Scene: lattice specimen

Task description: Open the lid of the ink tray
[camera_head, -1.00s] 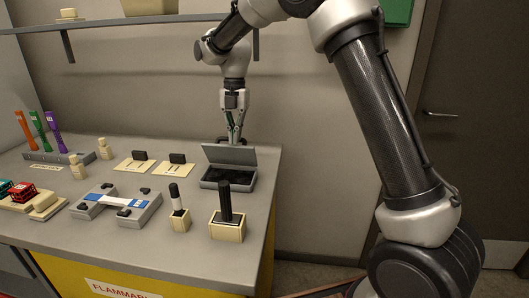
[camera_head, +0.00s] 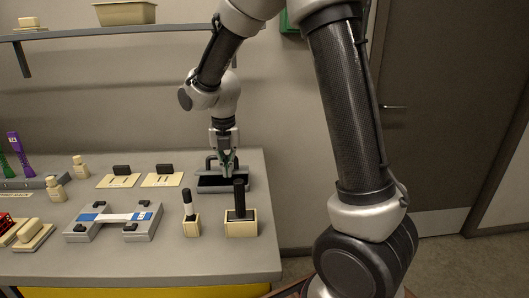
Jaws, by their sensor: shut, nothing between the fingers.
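The ink tray (camera_head: 247,185) is a low dark box at the back right of the grey bench. Its dark inside shows from above, so it stands at least partly open. My gripper (camera_head: 229,172) points down over the tray, its fingers shut and empty. The fingers and wrist cover part of the tray's rear. The lid is mostly hidden behind the gripper, and I cannot make out its exact angle or whether the fingers touch it.
A black-handled stamp in a cream block (camera_head: 241,228) and a smaller holder with a black-and-white handle (camera_head: 190,226) stand in front of the tray. Two cream cards with black blocks (camera_head: 163,180) lie to its left. A grey fixture (camera_head: 113,222) sits farther left. The wall is close behind.

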